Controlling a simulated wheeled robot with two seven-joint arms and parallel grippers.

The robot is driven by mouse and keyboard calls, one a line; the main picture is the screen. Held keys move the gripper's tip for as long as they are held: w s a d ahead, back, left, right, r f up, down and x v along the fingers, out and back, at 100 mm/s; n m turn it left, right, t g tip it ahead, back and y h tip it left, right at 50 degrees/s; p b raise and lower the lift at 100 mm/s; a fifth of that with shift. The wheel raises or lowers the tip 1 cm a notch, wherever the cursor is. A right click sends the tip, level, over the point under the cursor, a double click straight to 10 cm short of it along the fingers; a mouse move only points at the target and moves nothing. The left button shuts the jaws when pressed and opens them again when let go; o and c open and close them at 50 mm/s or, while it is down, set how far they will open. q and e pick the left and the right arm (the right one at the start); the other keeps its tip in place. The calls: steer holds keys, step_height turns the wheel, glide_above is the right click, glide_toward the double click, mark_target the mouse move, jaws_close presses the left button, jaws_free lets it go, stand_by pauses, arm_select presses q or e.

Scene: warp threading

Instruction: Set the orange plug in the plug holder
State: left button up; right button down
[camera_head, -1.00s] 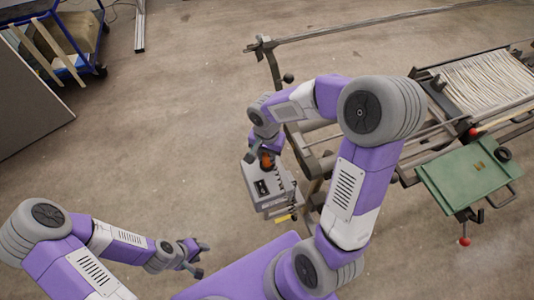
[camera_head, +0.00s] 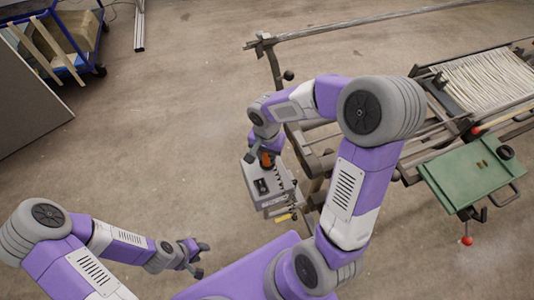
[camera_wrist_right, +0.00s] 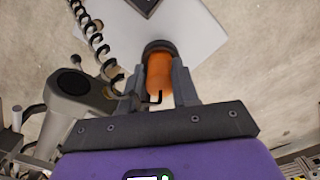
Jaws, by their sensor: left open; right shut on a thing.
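The orange plug (camera_wrist_right: 159,78) is between the two fingers of my right gripper (camera_wrist_right: 157,88), which is shut on it. The plug also shows in the head view (camera_head: 266,159), at the upper end of a grey box (camera_head: 252,177). In the right wrist view a dark ring (camera_wrist_right: 158,46) surrounds the plug's far end, by the box's pale top. I cannot tell whether this ring is the plug holder or how deep the plug sits. A black coiled cord (camera_wrist_right: 98,42) runs beside the plug. My left gripper (camera_head: 205,259) is open and empty, low and left of the box.
A loom frame with pale warp threads (camera_head: 487,80) stands at the right. A green panel (camera_head: 470,180) is in front of it. A blue cart (camera_head: 75,68) is at the upper left. The floor between cart and box is clear.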

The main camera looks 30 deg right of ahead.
stand_by(0.3)
steer(key=c, duration=0.8)
jaws_free()
steer(key=shift+o, duration=0.2)
step_height(320, 180, up, 8)
steer(key=p, duration=0.2)
steer(key=shift+f+p, duration=0.2)
steer(key=shift+p, duration=0.1)
